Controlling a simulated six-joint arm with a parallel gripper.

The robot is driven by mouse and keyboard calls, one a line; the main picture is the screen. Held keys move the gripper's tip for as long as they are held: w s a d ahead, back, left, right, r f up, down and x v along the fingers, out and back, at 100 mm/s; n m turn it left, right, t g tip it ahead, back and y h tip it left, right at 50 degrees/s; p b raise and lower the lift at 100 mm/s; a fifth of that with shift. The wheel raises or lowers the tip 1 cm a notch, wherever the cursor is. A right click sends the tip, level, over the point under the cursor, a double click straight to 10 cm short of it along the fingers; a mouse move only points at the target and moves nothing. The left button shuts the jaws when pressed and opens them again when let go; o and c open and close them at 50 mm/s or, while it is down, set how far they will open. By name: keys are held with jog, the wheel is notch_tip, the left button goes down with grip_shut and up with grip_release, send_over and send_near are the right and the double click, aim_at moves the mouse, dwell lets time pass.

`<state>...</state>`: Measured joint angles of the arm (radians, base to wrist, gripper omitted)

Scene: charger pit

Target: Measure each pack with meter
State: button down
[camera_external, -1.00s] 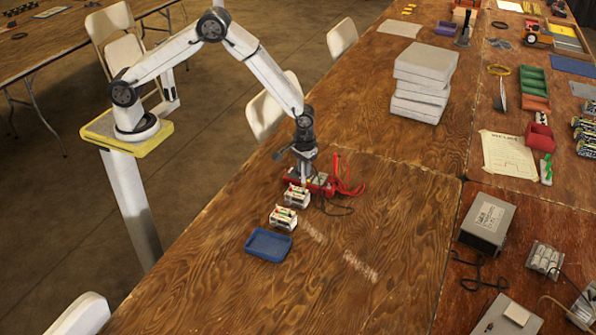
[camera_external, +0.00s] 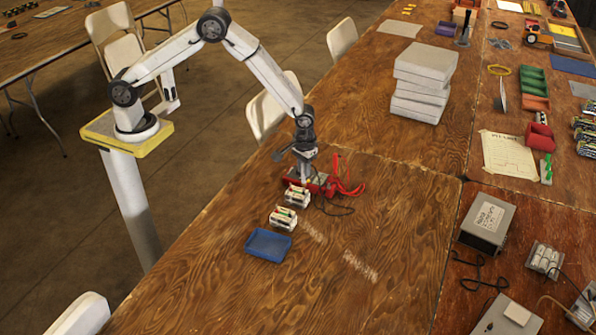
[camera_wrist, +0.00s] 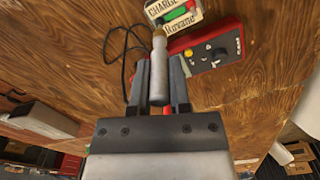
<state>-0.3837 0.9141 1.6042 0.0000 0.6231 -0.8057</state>
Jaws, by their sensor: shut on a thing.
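My gripper (camera_wrist: 157,85) is shut on a pale grey cylinder (camera_wrist: 158,60) with a narrower, tan-topped end that sticks out past the fingers. In the external view my gripper (camera_external: 306,172) is low over the red meter (camera_external: 322,184), hiding part of it. In the wrist view the meter (camera_wrist: 210,47) shows a yellow knob and lies just beyond the fingers. A white pack (camera_wrist: 174,12) with green and red parts and a printed label is beside it. The external view shows a near pack (camera_external: 283,218) and another pack (camera_external: 297,197) closer to the meter.
An empty blue tray (camera_external: 268,245) lies in front of the packs. Red leads (camera_external: 346,181) and a dark cable (camera_external: 338,209) lie right of the meter. A stack of grey-white slabs (camera_external: 421,85) stands farther back.

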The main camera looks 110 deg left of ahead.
jog(key=shift+f, duration=0.95)
dwell(1.4)
jog(key=shift+c, duration=0.8)
grip_release()
jog(key=shift+r, duration=0.1)
jog(key=shift+r, duration=3.65)
